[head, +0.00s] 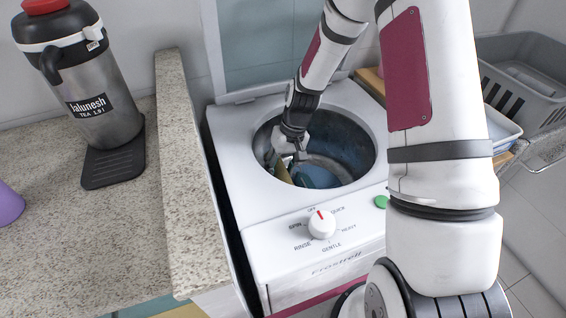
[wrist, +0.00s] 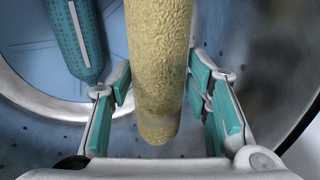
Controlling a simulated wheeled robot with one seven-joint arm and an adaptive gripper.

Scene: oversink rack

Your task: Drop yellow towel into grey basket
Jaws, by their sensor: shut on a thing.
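The yellow towel (wrist: 158,70) is a rolled, textured cylinder, upright between the fingers of my gripper (wrist: 160,103) in the wrist view. My gripper (head: 289,158) is shut on it, down inside the open drum of the top-loading washer (head: 236,185). In the head view only a small part of the towel (head: 282,172) shows at the drum's left side. The grey basket (head: 548,82) is slotted and stands at the far right, partly cut off by the frame edge. My arm hides part of its surroundings.
A teal rolled item (wrist: 75,45) lies in the drum, left of the towel. The washer's raised lid (head: 265,40) stands behind. A speckled counter wall (head: 185,150) and a flask (head: 85,85) are at left. A white tray (head: 503,128) is near the basket.

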